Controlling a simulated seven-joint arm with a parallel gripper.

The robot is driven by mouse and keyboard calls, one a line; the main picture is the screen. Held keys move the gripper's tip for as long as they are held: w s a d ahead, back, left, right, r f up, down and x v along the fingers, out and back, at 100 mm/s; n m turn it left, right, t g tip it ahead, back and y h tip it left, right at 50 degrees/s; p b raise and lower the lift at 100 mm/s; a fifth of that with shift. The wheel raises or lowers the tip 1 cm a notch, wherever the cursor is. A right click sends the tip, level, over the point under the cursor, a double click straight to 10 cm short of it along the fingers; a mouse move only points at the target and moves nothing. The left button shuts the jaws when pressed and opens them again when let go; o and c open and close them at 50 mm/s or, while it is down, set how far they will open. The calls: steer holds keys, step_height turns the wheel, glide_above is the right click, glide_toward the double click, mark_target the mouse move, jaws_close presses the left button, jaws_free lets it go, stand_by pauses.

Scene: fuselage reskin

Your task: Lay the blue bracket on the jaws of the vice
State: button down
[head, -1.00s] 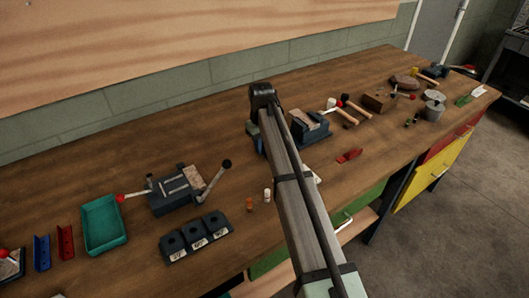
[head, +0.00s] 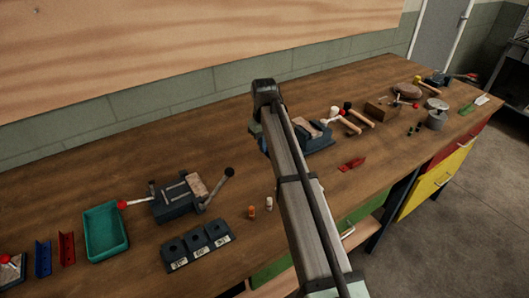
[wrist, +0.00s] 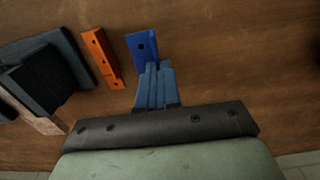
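In the wrist view a blue bracket (wrist: 141,46) with a hole lies under my fingertips. The fingers of my gripper (wrist: 158,68) are close together over its near part and hide it; whether they hold it or only hover is unclear. An orange-red bracket (wrist: 100,56) lies just left of it. A dark vice-like block (wrist: 50,75) is at the left edge. In the head view my arm hides the gripper and these brackets. A vice (head: 312,136) stands right of my arm there. Another vice (head: 178,203) stands left, and another blue bracket (head: 43,258) lies far left.
Left on the bench are a teal tray (head: 121,241), a red bracket (head: 66,247) and a dark block with labelled sockets (head: 196,243). Two small bottles (head: 260,208) stand near my arm. Mallets (head: 350,118) lie beyond the right vice. Bare wood lies behind the left vice.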

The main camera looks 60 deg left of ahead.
steer(key=r, duration=0.6)
steer(key=shift+w+d, duration=0.15)
steer(key=shift+w, duration=0.2)
steer(key=w+r, duration=0.2)
steer(key=w, duration=0.6)
steer(key=w+r, duration=0.2)
steer(key=w, duration=0.6)
steer(key=shift+w+d+r, duration=0.2)
steer(key=shift+w+r, duration=0.05)
steer(key=shift+r, duration=0.15)
steer(key=shift+f, duration=0.1)
steer(key=shift+f, duration=2.7)
steer(key=shift+f, duration=0.7)
